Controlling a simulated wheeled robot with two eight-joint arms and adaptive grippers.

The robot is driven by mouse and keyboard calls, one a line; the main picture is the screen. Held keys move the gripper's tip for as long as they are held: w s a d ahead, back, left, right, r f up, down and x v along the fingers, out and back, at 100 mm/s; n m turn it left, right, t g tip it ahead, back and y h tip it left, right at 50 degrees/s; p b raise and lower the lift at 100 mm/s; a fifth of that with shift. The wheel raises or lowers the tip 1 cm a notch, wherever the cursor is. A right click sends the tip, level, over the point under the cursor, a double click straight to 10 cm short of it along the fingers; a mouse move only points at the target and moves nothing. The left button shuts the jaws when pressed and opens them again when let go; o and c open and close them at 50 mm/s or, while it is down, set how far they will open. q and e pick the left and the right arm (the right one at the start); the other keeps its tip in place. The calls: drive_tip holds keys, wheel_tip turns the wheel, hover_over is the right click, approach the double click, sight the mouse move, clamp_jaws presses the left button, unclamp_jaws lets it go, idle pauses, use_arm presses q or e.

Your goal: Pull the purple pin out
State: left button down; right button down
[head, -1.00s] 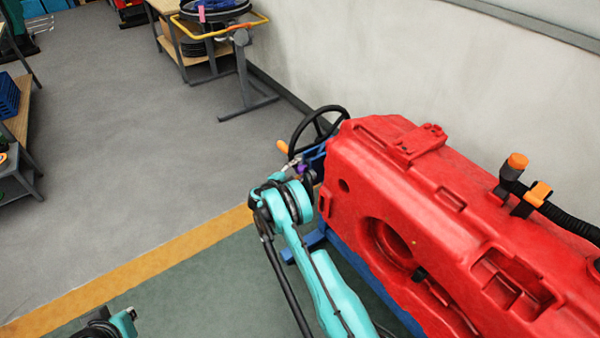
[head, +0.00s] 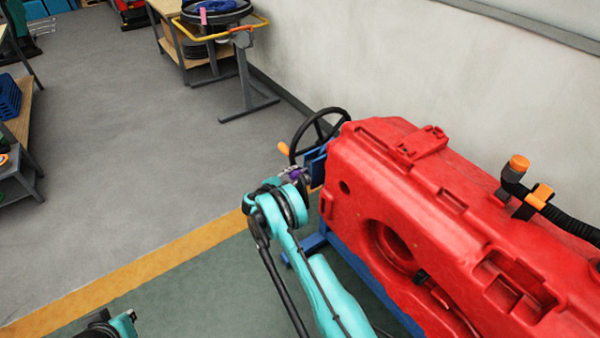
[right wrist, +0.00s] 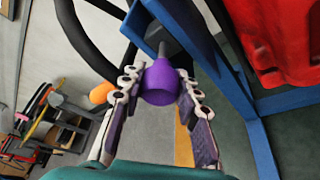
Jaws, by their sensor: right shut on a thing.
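The purple pin (right wrist: 159,84) has a wide purple head with a grey shaft at its far end, and it sits between the fingers of my right gripper (right wrist: 158,98) in the right wrist view. The fingers are shut on its head. The shaft points up towards a blue frame (right wrist: 188,40); whether its tip is still inside the frame is unclear. In the head view the pin (head: 295,174) is a small purple spot at my right gripper (head: 294,176), left of the red tank. My left arm shows only partly at the bottom left, its fingers not visible.
The big red tank (head: 400,190) fills the right side on a blue frame (head: 312,240). A black steering wheel (head: 320,132) and an orange knob (head: 283,148) are close beyond my right gripper. The floor (head: 150,150) to the left is clear.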

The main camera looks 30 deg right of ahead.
drive_tip(key=shift+a, duration=0.5)
drive_tip(key=c, duration=1.1)
unclamp_jaws()
drive_tip(key=shift+a+f, duration=0.1)
drive_tip(key=v, duration=1.2)
